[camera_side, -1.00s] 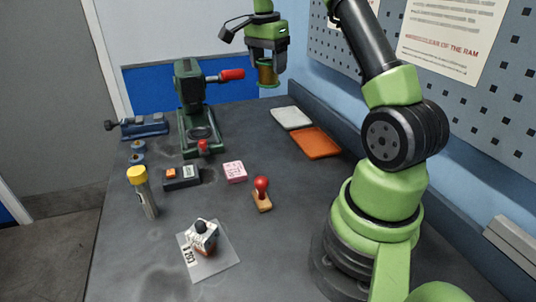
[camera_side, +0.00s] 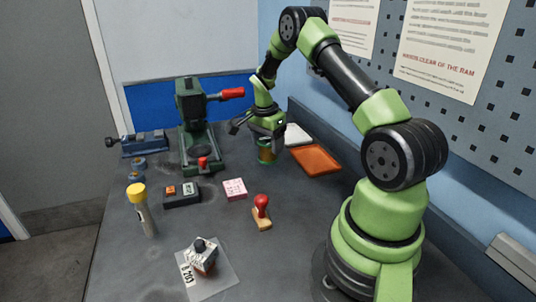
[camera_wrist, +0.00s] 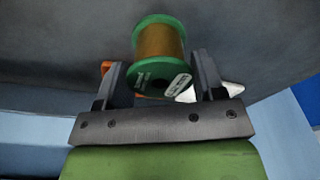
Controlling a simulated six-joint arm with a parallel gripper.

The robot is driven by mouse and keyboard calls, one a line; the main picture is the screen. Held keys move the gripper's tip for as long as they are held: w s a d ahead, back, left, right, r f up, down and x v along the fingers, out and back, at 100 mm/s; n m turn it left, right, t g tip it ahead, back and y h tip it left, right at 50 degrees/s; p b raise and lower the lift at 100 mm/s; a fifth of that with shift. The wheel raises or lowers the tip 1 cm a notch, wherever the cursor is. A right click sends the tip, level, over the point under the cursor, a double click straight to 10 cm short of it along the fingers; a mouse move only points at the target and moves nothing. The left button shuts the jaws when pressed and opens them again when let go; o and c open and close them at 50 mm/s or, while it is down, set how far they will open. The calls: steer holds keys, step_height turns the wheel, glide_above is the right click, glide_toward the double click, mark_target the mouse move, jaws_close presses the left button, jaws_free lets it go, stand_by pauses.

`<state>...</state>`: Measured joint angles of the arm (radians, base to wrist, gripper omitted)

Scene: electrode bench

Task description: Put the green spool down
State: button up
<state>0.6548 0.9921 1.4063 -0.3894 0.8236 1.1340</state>
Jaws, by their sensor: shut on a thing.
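The green spool (camera_side: 266,154), wound with copper-coloured wire, is upright in my gripper (camera_side: 266,146) in the side view. It is low over the bench or touching it; I cannot tell which. The spool (camera_wrist: 158,48) also shows in the wrist view, with green flanges and a white label. The fingers of my gripper (camera_wrist: 158,72) stand on both sides of it, shut on it.
An orange tray (camera_side: 316,160) and a white tray (camera_side: 297,135) lie right of the spool. A green press (camera_side: 195,120) with a red handle stands to its left. A pink block (camera_side: 234,188) and a red-knobbed stamp (camera_side: 262,212) lie nearer.

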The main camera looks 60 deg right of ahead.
mark_target(268, 154)
steer(key=shift+f, duration=1.95)
steer(key=shift+f, duration=0.1)
steer(key=o, duration=1.3)
